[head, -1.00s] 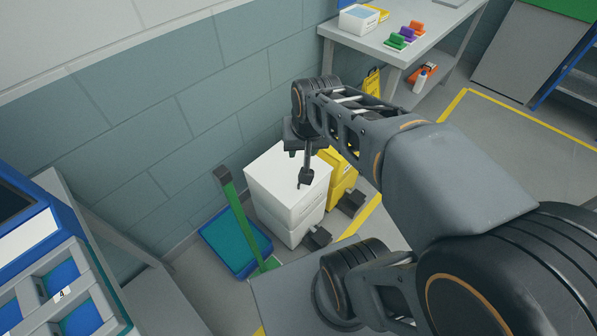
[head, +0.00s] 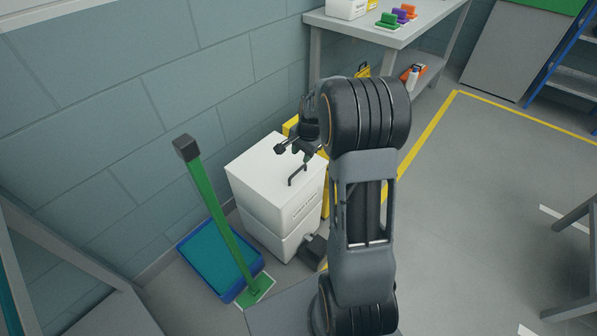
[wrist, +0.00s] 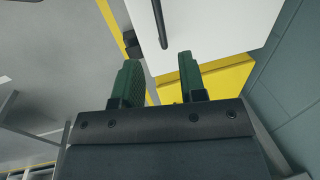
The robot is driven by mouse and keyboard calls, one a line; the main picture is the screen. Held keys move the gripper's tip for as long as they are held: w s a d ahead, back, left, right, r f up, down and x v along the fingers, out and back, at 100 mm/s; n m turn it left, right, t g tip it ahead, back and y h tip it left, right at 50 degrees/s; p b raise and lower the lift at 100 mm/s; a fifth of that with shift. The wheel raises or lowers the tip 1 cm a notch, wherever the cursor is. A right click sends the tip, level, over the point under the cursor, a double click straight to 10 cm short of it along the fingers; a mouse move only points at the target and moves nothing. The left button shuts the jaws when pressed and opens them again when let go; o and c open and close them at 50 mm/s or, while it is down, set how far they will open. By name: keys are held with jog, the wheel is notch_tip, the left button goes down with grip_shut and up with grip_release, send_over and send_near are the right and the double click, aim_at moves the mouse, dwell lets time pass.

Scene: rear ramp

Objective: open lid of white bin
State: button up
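The white bin (head: 270,200) stands against the wall with its lid (head: 262,160) down. A dark bar handle (head: 297,176) rises from the lid near its right side. My gripper (head: 295,153) is open and empty over the far right part of the lid, apart from the handle. In the wrist view the two green-padded fingers of my gripper (wrist: 158,62) are spread. The handle (wrist: 160,22) lies beyond the fingertips, in line with the gap, on the white lid (wrist: 205,35).
A yellow bin (wrist: 215,80) stands directly behind the white bin. A blue tray (head: 215,262) and a green post (head: 220,220) stand on its left. A grey table (head: 390,38) is at the back. Open floor (head: 470,200) lies to the right.

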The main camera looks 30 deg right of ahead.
aim_at(298, 170)
jog(key=f, duration=0.3)
jog(key=w+f+b, duration=0.1)
jog(key=f, duration=0.1)
jog(key=f+b, duration=0.1)
jog(key=f, duration=0.2)
jog(key=shift+w+a+f, duration=0.3)
jog(key=shift+a+f, duration=0.05)
grip_shut()
